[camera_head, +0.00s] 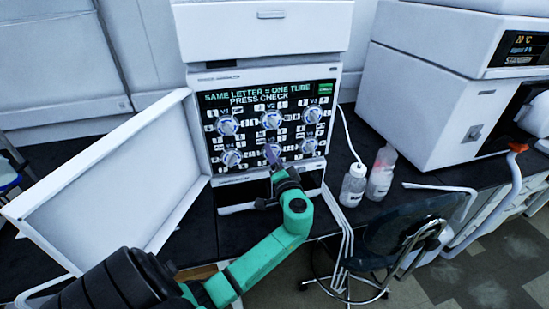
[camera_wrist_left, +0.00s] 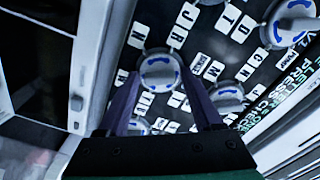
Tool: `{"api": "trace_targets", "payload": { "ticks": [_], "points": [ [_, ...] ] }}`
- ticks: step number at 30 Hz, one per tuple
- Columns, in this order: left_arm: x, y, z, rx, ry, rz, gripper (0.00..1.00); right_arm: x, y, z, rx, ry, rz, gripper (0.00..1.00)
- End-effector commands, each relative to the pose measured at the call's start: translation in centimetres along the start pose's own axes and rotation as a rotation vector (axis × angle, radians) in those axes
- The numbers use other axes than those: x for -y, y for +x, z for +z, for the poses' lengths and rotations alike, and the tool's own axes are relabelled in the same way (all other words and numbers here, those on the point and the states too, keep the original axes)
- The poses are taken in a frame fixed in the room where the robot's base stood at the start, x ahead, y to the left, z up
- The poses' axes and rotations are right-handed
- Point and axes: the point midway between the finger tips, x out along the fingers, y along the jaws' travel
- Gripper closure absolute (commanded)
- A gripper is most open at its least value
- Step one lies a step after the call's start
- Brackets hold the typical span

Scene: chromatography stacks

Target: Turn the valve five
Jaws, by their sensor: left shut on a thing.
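Valve five (camera_head: 272,151) is the middle knob of the lower row on the instrument's black panel (camera_head: 270,103). My left gripper (camera_head: 273,160) reaches up to it from below, its purple fingers at the knob. In the left wrist view the round grey-white knob with blue arc marks (camera_wrist_left: 158,68) sits between the two fingertips of my left gripper (camera_wrist_left: 160,78), which is shut on it. The handle's exact angle is partly hidden by the fingers. My right gripper is not in view.
Other valve knobs, such as V1 (camera_head: 228,125), V2 (camera_head: 271,119) and V3 (camera_head: 313,115), surround it closely, with white letter tags between. An open white door (camera_head: 115,180) stands left. Two bottles (camera_head: 354,186) (camera_head: 381,172) stand right. A stool (camera_head: 400,235) is in front.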

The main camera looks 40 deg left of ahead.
Motion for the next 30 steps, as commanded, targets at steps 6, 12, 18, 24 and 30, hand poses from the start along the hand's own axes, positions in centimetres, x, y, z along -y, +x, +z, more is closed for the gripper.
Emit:
{"api": "trace_targets", "payload": {
  "ticks": [6,12,18,24,30],
  "points": [
    [-0.1,0.0,0.0,0.001,0.041,0.002,0.88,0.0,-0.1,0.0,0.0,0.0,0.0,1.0],
    [0.0,0.0,0.0,0.001,0.145,0.002,0.88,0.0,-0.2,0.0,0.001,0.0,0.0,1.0],
    [0.0,0.0,0.0,0.001,0.31,0.002,0.88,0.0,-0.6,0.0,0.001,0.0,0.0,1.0],
    [0.1,0.0,0.0,0.001,0.5,0.003,0.88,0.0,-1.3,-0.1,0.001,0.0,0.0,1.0],
    [0.1,0.0,-0.1,0.001,0.688,0.002,0.88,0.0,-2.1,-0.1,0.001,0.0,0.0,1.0]
  ]
}}
